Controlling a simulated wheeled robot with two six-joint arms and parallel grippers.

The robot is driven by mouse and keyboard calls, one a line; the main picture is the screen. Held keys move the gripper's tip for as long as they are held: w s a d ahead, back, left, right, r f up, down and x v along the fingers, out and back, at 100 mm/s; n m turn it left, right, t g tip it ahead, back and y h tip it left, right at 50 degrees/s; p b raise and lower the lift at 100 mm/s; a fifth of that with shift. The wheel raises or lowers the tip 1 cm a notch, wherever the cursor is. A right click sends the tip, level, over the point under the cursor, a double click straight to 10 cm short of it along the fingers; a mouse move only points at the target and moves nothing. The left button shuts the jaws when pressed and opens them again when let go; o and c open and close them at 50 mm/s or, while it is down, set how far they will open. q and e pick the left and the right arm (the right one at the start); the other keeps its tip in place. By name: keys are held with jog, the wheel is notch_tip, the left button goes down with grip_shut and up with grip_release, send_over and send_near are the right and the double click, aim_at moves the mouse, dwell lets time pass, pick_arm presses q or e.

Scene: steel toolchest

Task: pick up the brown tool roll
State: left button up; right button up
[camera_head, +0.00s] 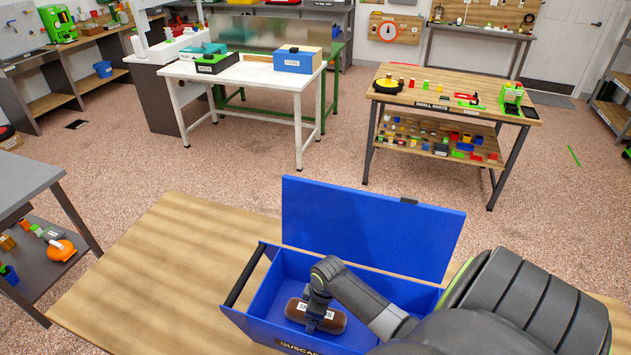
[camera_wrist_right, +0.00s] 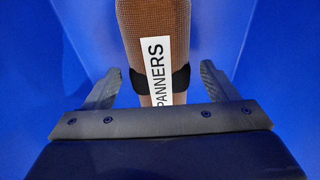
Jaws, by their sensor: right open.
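The brown tool roll (camera_head: 331,320) lies inside the blue steel toolchest (camera_head: 254,327), whose lid (camera_head: 368,225) stands open. In the right wrist view the tool roll (camera_wrist_right: 153,42) has a white label reading "SPANNERS" in part and a black band around it. My right gripper (camera_head: 318,310) reaches down into the chest over the roll. In the right wrist view my right gripper (camera_wrist_right: 156,85) is open, with one finger on each side of the roll and gaps between fingers and roll. My left gripper is not in view.
The chest stands on a wooden table (camera_head: 150,270) with clear room at its left. The chest's blue walls stand close around my right gripper, and a black handle (camera_head: 245,275) runs along its left side. Other workbenches stand farther back.

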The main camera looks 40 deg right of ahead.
jog(key=shift+w+a+f, duration=0.1)
jog(key=shift+f, duration=0.65)
jog(key=c, duration=1.3)
jog(key=shift+o, duration=0.2)
